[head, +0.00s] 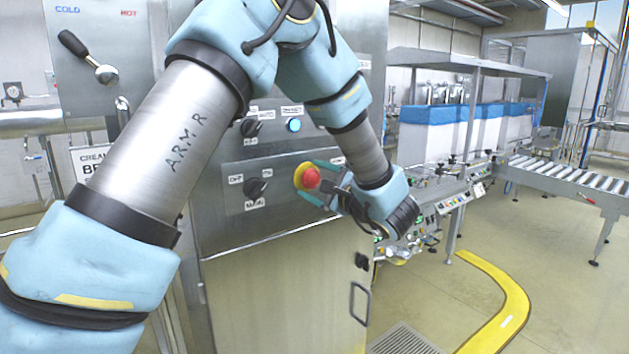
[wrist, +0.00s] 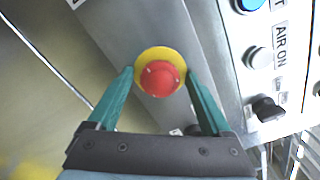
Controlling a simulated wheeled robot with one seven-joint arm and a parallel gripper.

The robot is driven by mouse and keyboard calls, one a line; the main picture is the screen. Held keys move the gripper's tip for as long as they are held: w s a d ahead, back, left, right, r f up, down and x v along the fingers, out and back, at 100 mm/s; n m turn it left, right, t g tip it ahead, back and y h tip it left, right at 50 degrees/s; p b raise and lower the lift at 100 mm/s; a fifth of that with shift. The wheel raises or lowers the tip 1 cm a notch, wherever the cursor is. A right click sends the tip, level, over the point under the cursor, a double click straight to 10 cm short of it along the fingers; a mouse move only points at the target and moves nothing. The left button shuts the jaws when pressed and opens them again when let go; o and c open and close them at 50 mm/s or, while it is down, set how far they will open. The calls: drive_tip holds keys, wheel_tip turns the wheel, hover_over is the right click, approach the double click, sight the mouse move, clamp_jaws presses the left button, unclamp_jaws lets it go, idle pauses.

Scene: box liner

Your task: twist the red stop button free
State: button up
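The red stop button (head: 311,178) sits on a yellow ring (head: 299,177) on the steel control panel. In the wrist view the red button (wrist: 160,78) is in the upper middle with its yellow ring (wrist: 151,53) around it. My gripper (wrist: 160,80) has its two teal fingers apart, one on each side of the button. The fingertips reach the edges of the yellow ring in the picture. A gap shows between each finger and the red cap, and I see no contact with it. In the head view my gripper (head: 312,180) is at the panel.
The steel cabinet (head: 280,290) carries the panel, with a black selector knob (head: 255,187) left of the button and a lit blue button (head: 293,125) above. A conveyor (head: 560,175) stands at the right. The floor at the right is open, with a yellow line (head: 505,290).

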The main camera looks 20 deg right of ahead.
drive_tip(key=c, duration=1.2)
drive_tip(key=shift+c, duration=0.2)
drive_tip(key=shift+m, duration=0.3)
drive_tip(key=shift+m+b, duration=0.45)
drive_tip(key=shift+m, duration=0.75)
drive_tip(key=shift+m+p, duration=0.4)
drive_tip(key=shift+m, duration=1.8)
drive_tip(key=o, duration=1.4)
